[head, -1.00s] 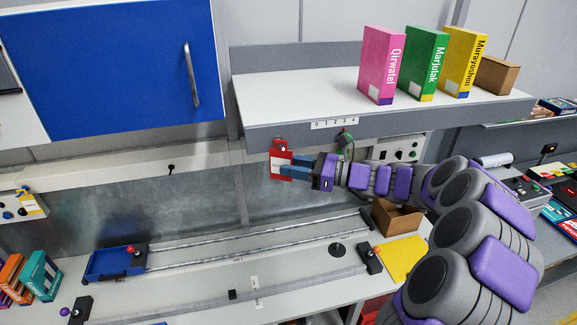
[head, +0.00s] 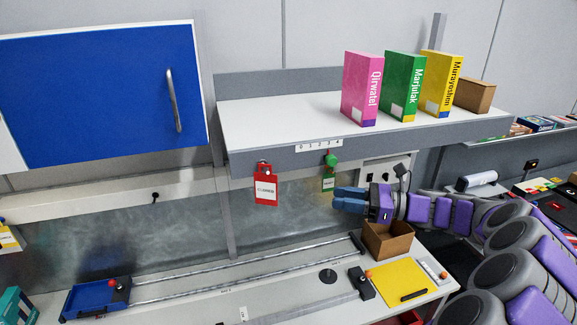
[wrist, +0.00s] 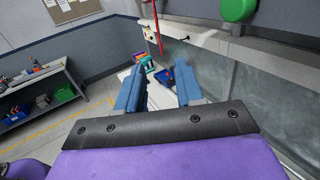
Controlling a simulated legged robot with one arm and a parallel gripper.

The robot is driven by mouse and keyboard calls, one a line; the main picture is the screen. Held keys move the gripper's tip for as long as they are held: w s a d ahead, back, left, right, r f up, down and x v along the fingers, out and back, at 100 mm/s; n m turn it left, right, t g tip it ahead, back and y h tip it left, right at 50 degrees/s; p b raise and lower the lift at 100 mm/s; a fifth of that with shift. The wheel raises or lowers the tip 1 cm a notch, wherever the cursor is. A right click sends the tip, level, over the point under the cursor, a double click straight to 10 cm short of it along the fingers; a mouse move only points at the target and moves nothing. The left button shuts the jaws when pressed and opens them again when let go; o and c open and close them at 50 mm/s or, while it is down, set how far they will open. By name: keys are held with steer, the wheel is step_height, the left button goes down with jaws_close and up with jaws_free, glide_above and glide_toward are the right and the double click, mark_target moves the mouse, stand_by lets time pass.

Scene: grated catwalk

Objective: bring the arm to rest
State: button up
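My gripper (head: 350,200) has blue fingers and a purple wrist. In the head view it points left, below the shelf front and above the open cardboard box (head: 388,240). In the wrist view my gripper (wrist: 158,90) shows its two blue fingers well apart with nothing held between them. My arm reaches in from the right with its links stretched out. A red tag (head: 265,188) hangs under the shelf edge, left of my gripper and apart from it.
The shelf (head: 300,110) carries a pink box (head: 358,90), a green box (head: 402,88), a yellow box (head: 440,85) and a brown box (head: 474,96). A blue tray (head: 95,297) sits on the bench rails. A yellow pad (head: 398,280) lies at the bench's right.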

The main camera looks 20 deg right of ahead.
steer(key=s+a+f+n+g+h+b, duration=0.2)
steer(key=s+a+f+n+g+b, duration=0.4)
steer(key=a, duration=0.6)
steer(key=s+a+f+n+g+h+b, duration=0.2)
steer(key=s+a+f+n+g+b, duration=0.2)
steer(key=s+a+f+n, duration=0.5)
steer(key=s+a+f+n+g+h+b, duration=0.1)
steer(key=s+a+f+n+h+b, duration=0.1)
steer(key=s+a+f+h+b, duration=0.4)
steer(key=s+d+f+n+h+b, duration=0.5)
steer(key=s+d+f, duration=0.4)
steer(key=s+f, duration=0.3)
steer(key=shift+s+d+f+n+h+b, duration=0.35)
steer(key=shift+s+n+b, duration=0.2)
steer(key=shift+s+n, duration=0.45)
